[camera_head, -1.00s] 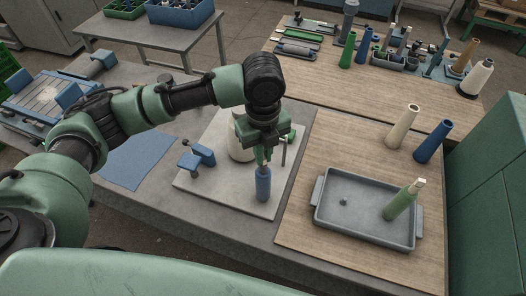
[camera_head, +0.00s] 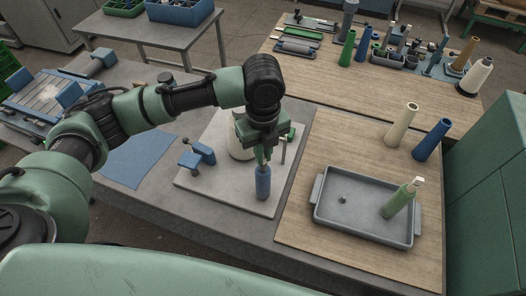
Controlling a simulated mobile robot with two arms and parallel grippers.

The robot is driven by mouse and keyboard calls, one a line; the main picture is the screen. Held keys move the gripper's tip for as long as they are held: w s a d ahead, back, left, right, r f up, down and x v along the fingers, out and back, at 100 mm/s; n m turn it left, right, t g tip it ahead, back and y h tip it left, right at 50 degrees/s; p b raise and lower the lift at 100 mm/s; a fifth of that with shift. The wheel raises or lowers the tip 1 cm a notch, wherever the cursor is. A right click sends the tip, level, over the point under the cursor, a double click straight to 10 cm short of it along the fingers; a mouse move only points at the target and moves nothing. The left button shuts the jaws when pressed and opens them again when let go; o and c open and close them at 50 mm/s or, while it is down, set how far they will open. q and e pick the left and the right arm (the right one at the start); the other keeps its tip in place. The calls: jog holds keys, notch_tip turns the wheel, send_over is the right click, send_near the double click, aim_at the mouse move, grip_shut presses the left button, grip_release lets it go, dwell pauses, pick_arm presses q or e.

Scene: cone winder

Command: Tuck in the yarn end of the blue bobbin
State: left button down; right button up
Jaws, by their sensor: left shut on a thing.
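The blue bobbin (camera_head: 263,184) stands upright on the pale plate (camera_head: 233,199) of the winder, near its front right. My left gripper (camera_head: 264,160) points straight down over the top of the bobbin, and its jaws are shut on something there. The jaws hide the top of the bobbin, and I cannot make out the yarn end. My right gripper is not in view.
A cream cone, partly hidden by my left gripper, and blue blocks (camera_head: 197,158) stand on the plate. To the right, a grey tray (camera_head: 330,226) holds a green bobbin (camera_head: 399,199). A cream cone (camera_head: 402,127) and a blue cone (camera_head: 433,140) stand behind the tray.

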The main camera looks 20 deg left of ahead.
pick_arm(q)
jog(key=shift+p, duration=0.5)
jog(key=shift+f, duration=0.1)
dwell(0.4)
jog(key=c, duration=0.9)
grip_release()
jog(key=shift+c, duration=0.2)
notch_tip(320, 180, up, 5)
jog(key=p, duration=0.6)
jog(key=shift+r+p, duration=0.8)
jog(key=shift+r, duration=0.25)
